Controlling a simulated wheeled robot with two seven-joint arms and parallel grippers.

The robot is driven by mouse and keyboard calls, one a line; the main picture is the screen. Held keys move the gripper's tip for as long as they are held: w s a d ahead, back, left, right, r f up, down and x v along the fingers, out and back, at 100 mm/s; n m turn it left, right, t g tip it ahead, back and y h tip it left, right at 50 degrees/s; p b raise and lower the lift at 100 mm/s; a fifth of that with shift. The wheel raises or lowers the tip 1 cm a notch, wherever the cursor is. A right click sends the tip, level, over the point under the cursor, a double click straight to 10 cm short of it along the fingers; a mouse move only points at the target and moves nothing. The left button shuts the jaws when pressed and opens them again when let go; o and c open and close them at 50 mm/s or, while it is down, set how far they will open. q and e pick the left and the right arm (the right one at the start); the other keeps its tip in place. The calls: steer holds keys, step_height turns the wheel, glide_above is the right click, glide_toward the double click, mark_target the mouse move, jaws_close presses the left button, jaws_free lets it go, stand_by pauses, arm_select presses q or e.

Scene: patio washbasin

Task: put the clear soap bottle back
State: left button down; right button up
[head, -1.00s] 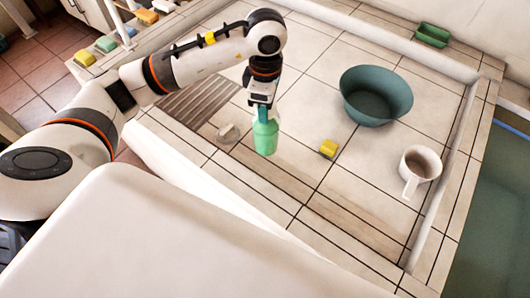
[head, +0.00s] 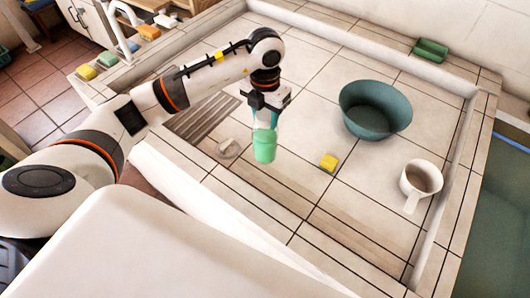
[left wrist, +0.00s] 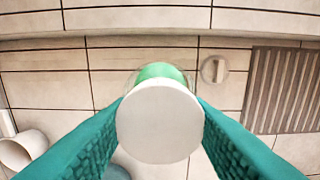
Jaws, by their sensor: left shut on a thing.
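A clear bottle with green soap in it (head: 264,147) hangs upright below my left gripper (head: 266,118) in the head view. The teal fingers close on it from both sides near its top. In the left wrist view its round white cap (left wrist: 160,122) sits between the fingers, with the green body (left wrist: 160,72) showing behind it. I cannot tell how far its base is from the tiles. My right gripper is in neither view.
A small pale round fitting (head: 228,148) and a ribbed drain panel (head: 202,108) lie left. A green dish (head: 431,50) is on the back ledge.

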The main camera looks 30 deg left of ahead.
mark_target(265, 135)
arm_select(q)
step_height(265, 135, down, 8)
steer(key=shift+r+p, duration=0.25)
steer(key=shift+p, duration=0.6)
steer(key=shift+f, duration=0.3)
steer(key=c, duration=0.8)
jaws_free()
steer(key=shift+f, duration=0.1)
steer(key=shift+o, duration=0.2)
steer(key=shift+r, duration=0.25)
step_height(265, 135, up, 10)
steer(key=b, duration=0.3)
steer(key=shift+r, duration=0.9)
